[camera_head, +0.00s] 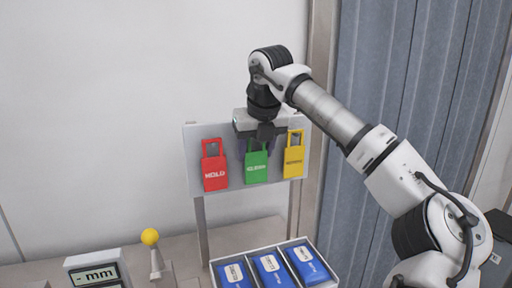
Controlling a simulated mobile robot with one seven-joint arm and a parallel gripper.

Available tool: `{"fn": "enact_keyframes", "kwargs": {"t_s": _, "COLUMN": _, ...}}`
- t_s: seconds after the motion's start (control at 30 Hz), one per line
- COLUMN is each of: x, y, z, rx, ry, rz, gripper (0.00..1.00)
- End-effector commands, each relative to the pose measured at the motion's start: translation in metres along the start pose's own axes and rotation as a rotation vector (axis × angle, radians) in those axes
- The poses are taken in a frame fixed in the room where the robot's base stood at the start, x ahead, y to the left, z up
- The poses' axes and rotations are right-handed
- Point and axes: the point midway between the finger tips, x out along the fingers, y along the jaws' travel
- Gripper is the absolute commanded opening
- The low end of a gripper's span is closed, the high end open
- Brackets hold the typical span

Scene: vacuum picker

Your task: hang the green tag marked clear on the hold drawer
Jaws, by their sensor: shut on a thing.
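The green tag (256,168), its lettering small but looking like CLEAR, is at the middle of the upright grey board (192,146). My gripper (257,144) is shut on the top loop of the green tag, in front of the board. I cannot tell whether the tag is still on its peg. A red tag marked HOLD (214,172) hangs on the board to its left, and a yellow tag (293,160) hangs to its right. No drawer clearly marked hold can be made out.
Below the board, a white tray (216,264) holds several blue packets (270,270). To the left stand a display box reading mm (90,272) and a yellow ball-topped post (150,238). A blue-grey curtain (390,70) hangs behind my arm at the right.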

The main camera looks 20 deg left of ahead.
Motion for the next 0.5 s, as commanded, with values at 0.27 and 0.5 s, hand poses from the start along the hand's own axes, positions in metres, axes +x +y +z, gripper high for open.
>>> {"fn": "enact_keyframes", "kwargs": {"t_s": 0.27, "x": 0.0023, "y": -0.0002, "z": -0.0012, "rx": 0.0, "ry": 0.0, "rz": 0.0, "gripper": 0.72}}
{"fn": "enact_keyframes", "kwargs": {"t_s": 0.5, "x": 0.0023, "y": -0.0001, "z": -0.0012, "rx": 0.0, "ry": 0.0, "rz": 0.0, "gripper": 0.72}}
